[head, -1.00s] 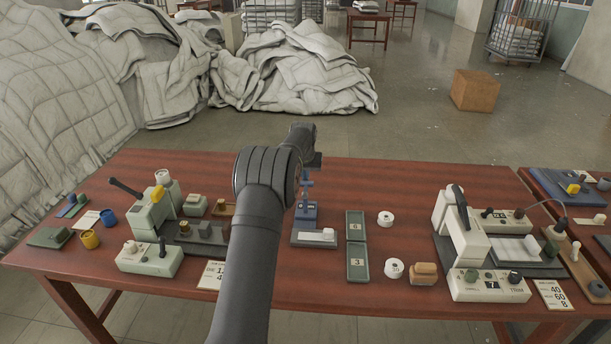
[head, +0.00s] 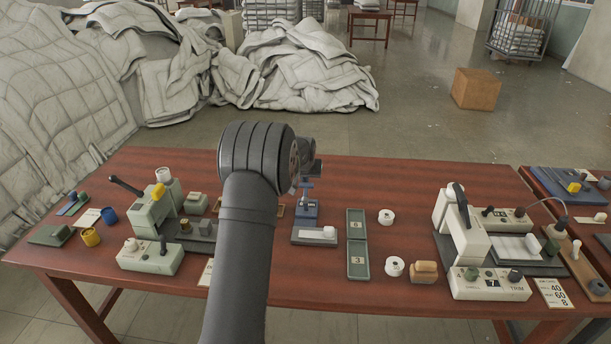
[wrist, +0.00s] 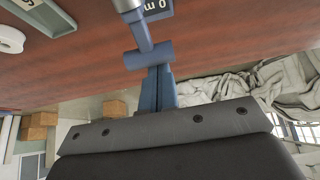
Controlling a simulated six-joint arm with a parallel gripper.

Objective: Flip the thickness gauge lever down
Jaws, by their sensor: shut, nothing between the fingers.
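The thickness gauge (head: 305,212) is a small blue device with a grey plate on the table, right of my arm. Its upright lever ends in a blue crossbar (head: 305,185). In the wrist view the crossbar (wrist: 148,56) and its stem show close up, with part of the gauge's dial (wrist: 158,8) at the top edge. My gripper (wrist: 156,72) is shut and empty, its blue fingers pressed together with their tips at the crossbar. I cannot tell whether they touch it. In the head view my arm and wrist mostly hide the fingers.
A green two-part tray (head: 357,243) and white rolls (head: 386,217) lie right of the gauge. A pale machine (head: 463,230) stands farther right, another (head: 152,215) at left. White duvets (head: 300,75) are heaped on the floor behind the red-brown table (head: 400,180).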

